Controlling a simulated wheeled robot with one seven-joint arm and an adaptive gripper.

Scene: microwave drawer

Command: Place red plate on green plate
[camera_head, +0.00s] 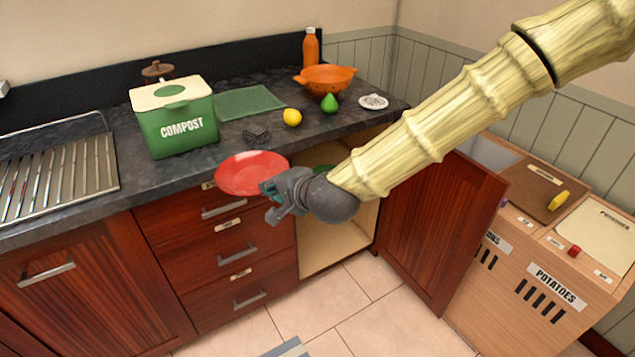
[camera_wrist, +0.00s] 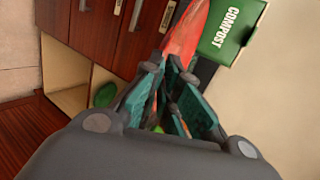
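The red plate (camera_head: 250,170) is held in the air, roughly level, in front of the counter's edge and above the drawers. My gripper (camera_head: 270,188) is shut on its right rim. In the wrist view, the red plate (camera_wrist: 186,32) shows at the ends of the teal fingers (camera_wrist: 172,68), which partly hide it. The green plate (camera_wrist: 105,95) lies inside the open cabinet in the wrist view. In the head view only a sliver of the green plate (camera_head: 322,168) shows, mostly hidden behind my gripper and arm.
The cabinet door (camera_head: 440,230) stands open to the right of the cabinet opening (camera_head: 325,250). Drawers (camera_head: 225,240) are closed to its left. The counter holds a compost bin (camera_head: 175,125), lemon (camera_head: 292,117), green pear (camera_head: 330,103), orange colander (camera_head: 325,78) and bottle (camera_head: 311,47).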

